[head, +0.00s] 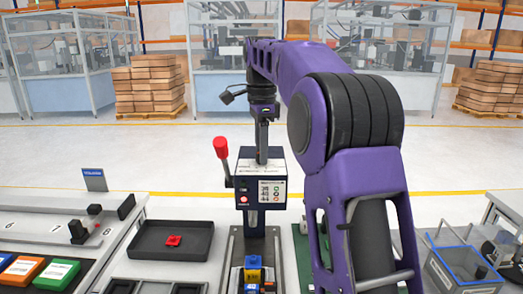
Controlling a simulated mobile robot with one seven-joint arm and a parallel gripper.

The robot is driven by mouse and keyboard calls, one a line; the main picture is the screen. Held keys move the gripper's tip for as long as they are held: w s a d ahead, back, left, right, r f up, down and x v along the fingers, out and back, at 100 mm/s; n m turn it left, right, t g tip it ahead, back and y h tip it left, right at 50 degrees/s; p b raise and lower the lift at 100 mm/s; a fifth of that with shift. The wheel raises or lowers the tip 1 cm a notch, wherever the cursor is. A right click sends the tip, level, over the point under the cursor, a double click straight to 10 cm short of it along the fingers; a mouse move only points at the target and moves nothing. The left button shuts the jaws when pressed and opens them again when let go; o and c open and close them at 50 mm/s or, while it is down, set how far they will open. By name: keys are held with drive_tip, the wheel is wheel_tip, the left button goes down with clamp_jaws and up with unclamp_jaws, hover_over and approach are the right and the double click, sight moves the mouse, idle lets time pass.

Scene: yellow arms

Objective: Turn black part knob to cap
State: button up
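A dark blue press-like machine (247,165) stands at the middle of the work surface. Its front has a white panel (271,192) with small pictures in rows and a red button (243,199). A small dark spot on the front, above the red button, may be the black knob; it is too small to tell its setting or read the word cap. My gripper (262,155) points down at the top of the machine, seen from behind. Its fingers are thin and dark, and I cannot tell whether they are apart or touch anything.
A lever with a red handle (221,148) rises at the machine's left. A yellow and blue block (253,272) sits in front of it. A black tray (170,241) with a red part (174,241) lies left. A grey bin (462,268) stands right. My purple arm hides the right middle.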

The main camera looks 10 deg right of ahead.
clamp_jaws()
drive_tip(key=shift+r+p, duration=0.2)
drive_tip(key=shift+p, duration=0.25)
drive_tip(key=shift+f+n+p, duration=0.15)
drive_tip(key=shift+n+p, duration=0.2)
drive_tip(key=shift+n, duration=0.45)
drive_tip(key=o, duration=0.9)
unclamp_jaws()
